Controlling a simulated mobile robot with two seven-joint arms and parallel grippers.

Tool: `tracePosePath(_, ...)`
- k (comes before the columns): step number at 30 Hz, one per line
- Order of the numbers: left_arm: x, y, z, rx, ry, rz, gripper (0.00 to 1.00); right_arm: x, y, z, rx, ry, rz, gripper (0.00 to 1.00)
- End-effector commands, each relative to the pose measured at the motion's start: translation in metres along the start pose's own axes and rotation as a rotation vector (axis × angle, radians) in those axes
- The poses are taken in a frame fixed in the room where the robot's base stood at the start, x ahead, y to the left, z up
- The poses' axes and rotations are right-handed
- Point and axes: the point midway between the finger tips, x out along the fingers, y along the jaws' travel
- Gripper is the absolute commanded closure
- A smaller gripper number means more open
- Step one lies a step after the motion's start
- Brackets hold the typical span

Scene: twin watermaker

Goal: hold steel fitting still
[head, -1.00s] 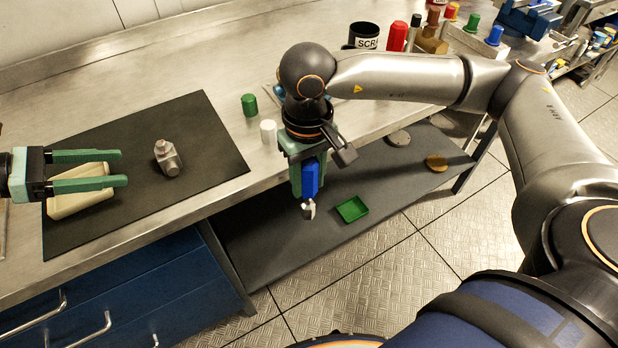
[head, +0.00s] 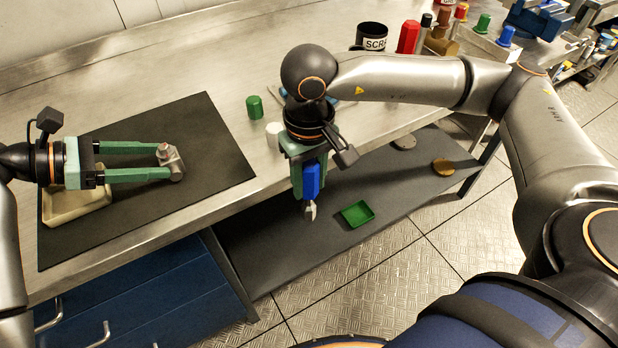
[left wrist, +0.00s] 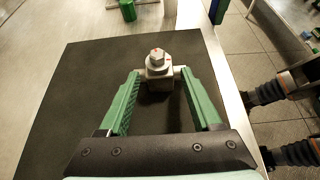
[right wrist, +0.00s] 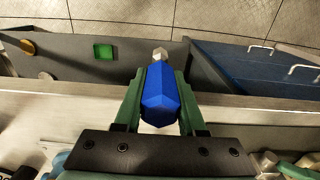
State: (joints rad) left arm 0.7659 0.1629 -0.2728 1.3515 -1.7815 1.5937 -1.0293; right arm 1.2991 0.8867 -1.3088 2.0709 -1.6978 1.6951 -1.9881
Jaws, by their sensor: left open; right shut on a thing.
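The steel fitting (head: 170,158) stands on the black mat (head: 215,150) on the bench. My left gripper (head: 164,162) is open, its green fingers reaching in from the left to either side of the fitting. In the left wrist view the fitting (left wrist: 157,68) is between the fingertips (left wrist: 158,76), with its hex top up. Whether the fingers touch it I cannot tell. My right gripper (head: 310,180) is shut on a blue-handled tool (right wrist: 160,95) with a pale metal tip, held pointing down beyond the bench's front edge.
A cream tray (head: 75,205) lies on the mat under my left gripper. A green cap (head: 254,106) and a white cap (head: 273,134) stand on the bench near my right gripper. A green tray (head: 357,214) sits on the lower shelf. A scrap pot (head: 371,37) stands at the back.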

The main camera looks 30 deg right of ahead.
Motion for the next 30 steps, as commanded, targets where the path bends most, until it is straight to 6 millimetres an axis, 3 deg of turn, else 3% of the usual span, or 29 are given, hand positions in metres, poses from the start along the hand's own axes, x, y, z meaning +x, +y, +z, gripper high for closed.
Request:
tracePosePath(6,0.023,-0.002,-0.005,-0.003,0.008,-0.008,0.35,0.014,0.0,0.0,0.0,0.001,0.0,1.0)
tracePosePath(17,0.028,-0.003,-0.007,-0.011,0.012,-0.013,0.35,0.015,0.0,0.0,0.0,0.001,0.0,1.0)
tracePosePath(30,0.029,-0.004,-0.006,-0.011,0.011,-0.016,0.82,0.015,0.0,0.0,0.0,0.001,0.0,1.0)
